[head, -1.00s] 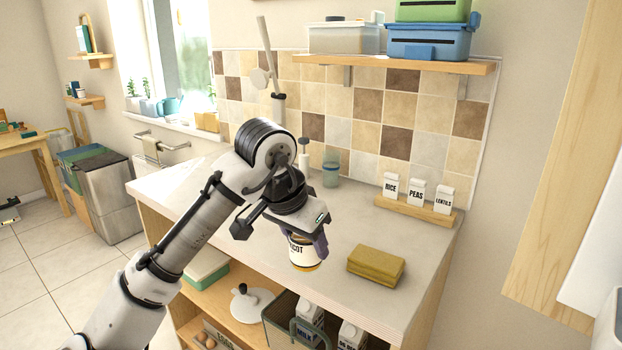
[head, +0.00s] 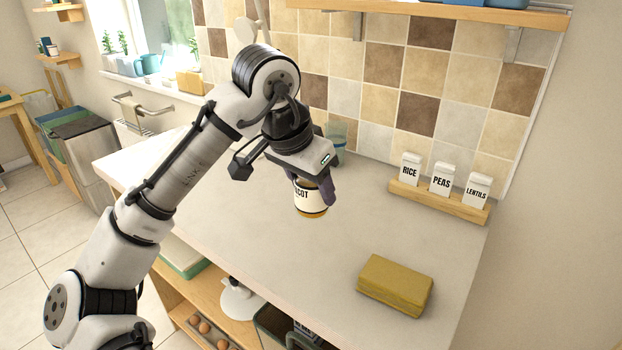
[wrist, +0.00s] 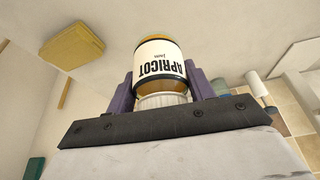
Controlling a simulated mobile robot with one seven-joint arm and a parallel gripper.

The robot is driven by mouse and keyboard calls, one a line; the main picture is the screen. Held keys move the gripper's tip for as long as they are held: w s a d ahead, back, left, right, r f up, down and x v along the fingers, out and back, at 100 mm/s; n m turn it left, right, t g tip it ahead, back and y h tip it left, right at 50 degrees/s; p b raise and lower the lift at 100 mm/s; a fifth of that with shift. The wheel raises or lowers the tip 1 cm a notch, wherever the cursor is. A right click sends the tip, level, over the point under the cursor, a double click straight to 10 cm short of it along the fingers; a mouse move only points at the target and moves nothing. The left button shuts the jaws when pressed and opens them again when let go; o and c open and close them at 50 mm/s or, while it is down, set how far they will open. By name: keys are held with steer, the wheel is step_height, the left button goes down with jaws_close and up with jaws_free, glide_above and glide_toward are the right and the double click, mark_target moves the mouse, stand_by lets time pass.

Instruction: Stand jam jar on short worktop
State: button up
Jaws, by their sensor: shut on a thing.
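The jam jar (head: 311,199) has a white label reading APRICOT in the wrist view (wrist: 158,68), with amber jam at its base and a pale lid. My gripper (head: 316,184) is shut on the jar near its lid, one purple finger on each side. The jar hangs base down over the worktop (head: 260,235), near its middle. I cannot tell for sure whether its base touches the surface.
A yellow sponge-like block (head: 395,286) lies at the front right. A wooden rack (head: 440,201) with RICE, PEAS and LENTILS cartons stands at the back right. A bluish glass (head: 337,135) stands behind my gripper. The worktop between jar and block is clear.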

steer(key=shift+s+r+p, duration=0.1)
steer(key=shift+s+p, duration=0.05)
steer(key=shift+p, duration=0.15)
steer(key=shift+a+f, duration=0.1)
steer(key=shift+f, duration=0.25)
steer(key=shift+f+b, duration=2.1)
steer(key=shift+f, duration=1.65)
steer(key=shift+f, duration=0.25)
steer(key=o, duration=1.7)
steer(key=shift+o, duration=0.2)
steer(key=v, duration=1.3)
steer(key=shift+s+r+p, duration=0.2)
steer(key=shift+r+p, duration=0.1)
steer(key=shift+a, duration=0.1)
